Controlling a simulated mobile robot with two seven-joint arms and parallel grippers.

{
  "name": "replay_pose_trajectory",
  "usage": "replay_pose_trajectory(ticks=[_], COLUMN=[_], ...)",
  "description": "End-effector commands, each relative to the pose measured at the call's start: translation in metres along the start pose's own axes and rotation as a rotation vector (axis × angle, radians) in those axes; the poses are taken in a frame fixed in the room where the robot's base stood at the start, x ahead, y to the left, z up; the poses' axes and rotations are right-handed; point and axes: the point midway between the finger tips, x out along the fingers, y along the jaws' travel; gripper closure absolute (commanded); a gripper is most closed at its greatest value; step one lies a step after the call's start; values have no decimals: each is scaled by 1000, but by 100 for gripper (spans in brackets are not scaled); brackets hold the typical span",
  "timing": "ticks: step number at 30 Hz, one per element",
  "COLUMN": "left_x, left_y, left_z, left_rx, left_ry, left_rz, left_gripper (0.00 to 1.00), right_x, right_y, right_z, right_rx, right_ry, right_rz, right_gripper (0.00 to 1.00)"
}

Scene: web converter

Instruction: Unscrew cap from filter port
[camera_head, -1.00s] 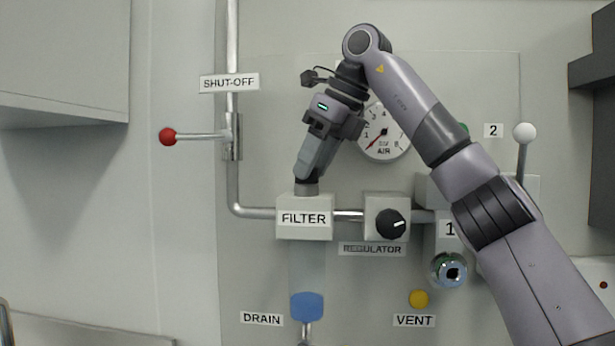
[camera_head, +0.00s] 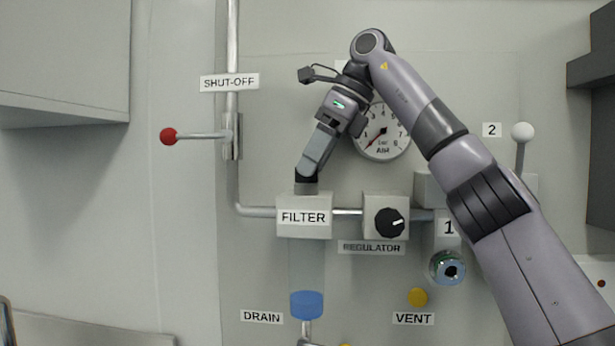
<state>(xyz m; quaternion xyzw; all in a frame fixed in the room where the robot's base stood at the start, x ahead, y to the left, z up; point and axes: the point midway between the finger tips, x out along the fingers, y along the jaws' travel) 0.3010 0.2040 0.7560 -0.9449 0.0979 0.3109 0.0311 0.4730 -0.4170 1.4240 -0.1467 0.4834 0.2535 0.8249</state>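The filter is a white block (camera_head: 304,230) labelled FILTER, with a clear bowl below it and a blue band (camera_head: 307,305) at the bottom. A short grey port or cap (camera_head: 305,188) stands on top of the block. My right gripper (camera_head: 306,182) comes down from the upper right, tilted, with its dark fingertips at this grey piece. The fingers look close together around its top, but they overlap in this view, and I cannot tell whether they grip it. My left gripper is not in view; only a small dark edge shows at the bottom left.
The regulator knob (camera_head: 389,222) sits right of the filter, with the air gauge (camera_head: 383,131) above it, close to my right wrist. A red-knobbed shut-off lever (camera_head: 196,135) is at the left. A yellow vent button (camera_head: 417,297) is lower right.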

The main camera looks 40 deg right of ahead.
Motion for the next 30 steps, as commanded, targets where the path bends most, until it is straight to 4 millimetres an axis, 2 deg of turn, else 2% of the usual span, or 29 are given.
replay_pose_trajectory(ticks=[8, 15, 26, 30], left_x=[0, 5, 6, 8], left_y=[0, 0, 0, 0], left_z=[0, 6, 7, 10], left_rx=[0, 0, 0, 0], left_ry=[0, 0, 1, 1], left_rz=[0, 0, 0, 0], left_gripper=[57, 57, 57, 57], right_x=[0, 3, 3, 3], right_y=[-4, -1, 0, 2], right_z=[0, 0, 1, 1], right_rx=[9, 138, 175, 261], right_ry=[-3, 0, 3, 2], right_rz=[-15, -87, -107, -156], right_gripper=[34, 34, 34, 34])
